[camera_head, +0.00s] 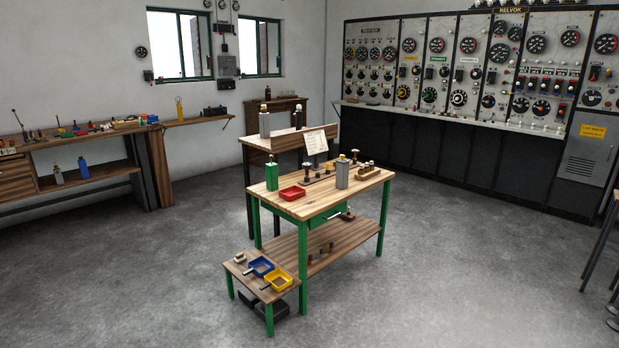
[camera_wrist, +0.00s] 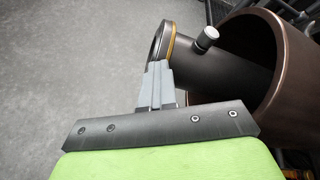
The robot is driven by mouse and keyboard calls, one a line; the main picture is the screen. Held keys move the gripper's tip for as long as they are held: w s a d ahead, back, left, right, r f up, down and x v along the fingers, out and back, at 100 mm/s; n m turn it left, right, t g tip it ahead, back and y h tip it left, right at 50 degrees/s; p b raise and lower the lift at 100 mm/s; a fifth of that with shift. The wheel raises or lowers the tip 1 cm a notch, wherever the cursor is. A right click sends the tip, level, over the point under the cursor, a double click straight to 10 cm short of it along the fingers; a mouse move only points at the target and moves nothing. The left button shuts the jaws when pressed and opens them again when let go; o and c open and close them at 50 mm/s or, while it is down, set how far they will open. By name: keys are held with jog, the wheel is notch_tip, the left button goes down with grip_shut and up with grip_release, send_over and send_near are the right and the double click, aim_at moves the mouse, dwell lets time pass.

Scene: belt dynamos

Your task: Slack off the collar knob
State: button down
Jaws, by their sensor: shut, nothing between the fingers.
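In the wrist view, a small knob (camera_wrist: 207,38) with a pale grey cap stands out from the side of a dark cylinder (camera_wrist: 212,66). It looks like the collar knob, but I cannot be sure. The cylinder has a yellow-edged ring at its left end, and its right part runs into a wide brown tube (camera_wrist: 287,75). My gripper (camera_wrist: 158,66) is shut and empty, its grey fingers together. Its tips appear just below the ringed end, left of and below the knob. I cannot tell whether they touch the cylinder. My gripper does not show in the head view.
In the head view, a green-legged wooden table (camera_head: 325,203) holds bottles, a red tray (camera_head: 292,193) and small parts. A low stool (camera_head: 240,271) with blue and yellow trays stands at its front left. Control panels line the back wall. The grey floor around is open.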

jog(key=p+v, duration=0.3)
jog(key=w+p+v, duration=0.1)
jog(key=v, duration=0.1)
jog(key=shift+s+a, duration=0.1)
jog(key=shift+a, duration=0.3)
jog(key=shift+y, duration=0.3)
